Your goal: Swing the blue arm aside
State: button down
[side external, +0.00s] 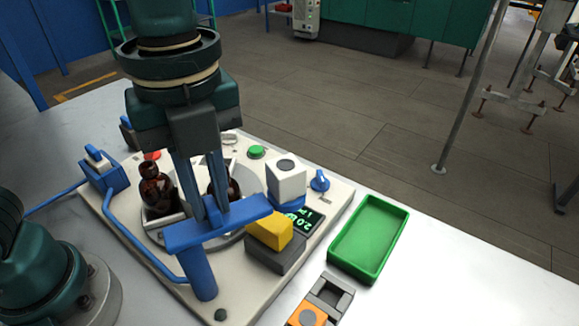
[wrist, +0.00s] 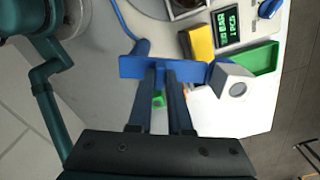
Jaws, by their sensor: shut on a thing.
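The blue arm (side external: 240,212) is a flat bar on an upright blue post (side external: 203,278) at the front of the white machine. It also shows in the wrist view (wrist: 132,67). My gripper (side external: 211,212) points down with its two long fingers shut on the bar; the wrist view shows the fingertips (wrist: 166,70) at the bar's middle. The fingers hide part of the bar. One amber bottle (side external: 157,190) stands left of my fingers on the round plate. A second amber bottle (side external: 234,188) is partly hidden behind them.
A yellow block (side external: 270,231), a white block with a grey disc (side external: 286,178) and a lit display (side external: 302,222) are right of the bar. A green tray (side external: 368,240) lies farther right. A blue tube (side external: 128,236) curves along the left.

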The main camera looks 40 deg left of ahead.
aim_at(209, 200)
jog(key=shift+d, duration=0.1)
jog(key=c, duration=0.8)
grip_release()
jog(key=shift+c, duration=0.2)
jog(key=shift+r, duration=2.6)
jog(key=shift+w+a+r, duration=0.15)
jog(key=shift+a+r, duration=0.05)
jog(key=shift+a, duration=0.1)
jog(key=s+a+f+n+t, duration=0.1)
jog(key=a+f+n+t, duration=0.1)
jog(key=a+n, duration=0.4)
jog(key=s+a+f+n+t, duration=0.1)
jog(key=a+f+n+t, duration=0.2)
jog(key=n, duration=1.4)
jog(key=a+f, duration=0.2)
jog(key=a, duration=0.1)
jog(key=shift+s+f+t, duration=0.2)
jog(key=shift+f+t, duration=0.05)
jog(key=shift+t, duration=0.05)
